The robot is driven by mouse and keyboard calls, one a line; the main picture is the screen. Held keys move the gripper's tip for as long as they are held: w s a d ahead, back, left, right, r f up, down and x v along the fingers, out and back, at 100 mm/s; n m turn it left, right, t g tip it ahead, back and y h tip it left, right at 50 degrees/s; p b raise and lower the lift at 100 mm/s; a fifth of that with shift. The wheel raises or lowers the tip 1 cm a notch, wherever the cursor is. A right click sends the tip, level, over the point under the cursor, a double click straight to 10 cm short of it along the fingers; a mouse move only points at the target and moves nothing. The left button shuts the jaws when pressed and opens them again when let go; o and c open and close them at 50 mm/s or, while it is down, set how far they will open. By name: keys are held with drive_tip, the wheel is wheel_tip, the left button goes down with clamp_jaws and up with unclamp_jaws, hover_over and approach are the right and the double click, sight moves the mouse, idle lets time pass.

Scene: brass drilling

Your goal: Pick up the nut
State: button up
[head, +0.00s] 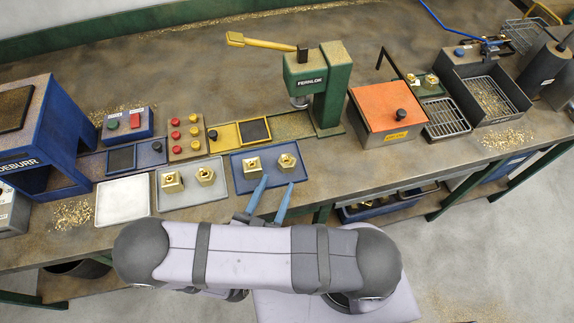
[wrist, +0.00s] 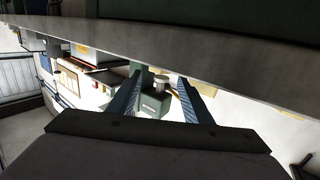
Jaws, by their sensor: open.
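Two brass nuts, one on the left (head: 253,164) and one on the right (head: 287,161), sit on a blue tray (head: 240,184) near the front of the bench. Two more brass pieces, left (head: 171,181) and right (head: 205,175), sit on a grey tray (head: 188,202) to the left. My gripper (head: 278,181) is open, its blue fingers pointing toward the blue tray. Its tips appear over the tray's front part, short of the nuts in the picture. In the wrist view my gripper (wrist: 160,76) has nothing identifiable as held between its fingers. No nut can be made out there.
An empty white tray (head: 123,201) lies at the left. A green press (head: 328,88) stands behind the blue tray, with an orange-lidded box (head: 387,107) to its right. A button box (head: 187,134) stands behind the grey tray. Brass shavings (head: 75,214) lie at the left.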

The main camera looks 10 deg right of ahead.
sight(284, 168)
drive_tip(key=shift+w+d+r+p, duration=0.1)
drive_tip(key=shift+w+d+p, duration=0.3)
drive_tip(key=shift+w, duration=0.1)
drive_tip(key=shift+w+d, duration=0.2)
drive_tip(key=shift+w, duration=0.2)
drive_tip(key=shift+w+d+r+p, duration=0.1)
drive_tip(key=shift+w+d+p, duration=0.35)
drive_tip(key=shift+p, duration=0.25)
drive_tip(key=shift+p+x, duration=0.7)
drive_tip(key=shift+x, duration=1.3)
drive_tip(key=shift+w+a, duration=0.1)
drive_tip(key=shift+a, duration=0.05)
drive_tip(key=c, duration=1.1)
drive_tip(key=shift+r+p, duration=0.1)
drive_tip(key=shift+p, duration=0.25)
drive_tip(key=shift+c, duration=0.2)
